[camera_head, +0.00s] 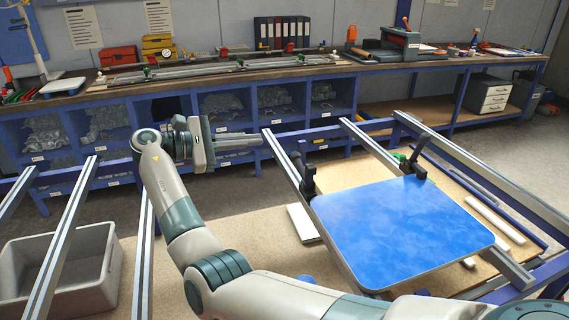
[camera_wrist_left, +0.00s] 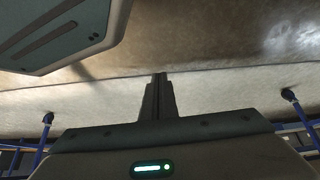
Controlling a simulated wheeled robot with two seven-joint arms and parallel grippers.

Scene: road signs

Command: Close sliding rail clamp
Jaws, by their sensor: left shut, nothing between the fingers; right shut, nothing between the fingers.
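A blue sign panel (camera_head: 400,225) lies across metal rails on the right in the head view. A black clamp (camera_head: 307,180) stands upright on the left rail (camera_head: 281,155), at the panel's far left corner. A second black clamp (camera_head: 416,163), with a handle tilting up to the right, is at the panel's far edge. I cannot tell whether either clamp presses on the panel. My right gripper (camera_head: 238,140) is shut and empty, in the air left of the left clamp, its fingers pointing right. My left gripper (camera_wrist_left: 158,88) is shut and empty in the left wrist view.
A grey bin (camera_head: 65,265) is at lower left among more rails (camera_head: 65,240). White strips (camera_head: 495,220) lie right of the panel. A workbench (camera_head: 220,72) with tools runs along the back. The left wrist view shows floor and blue legs (camera_wrist_left: 43,140) with dark feet.

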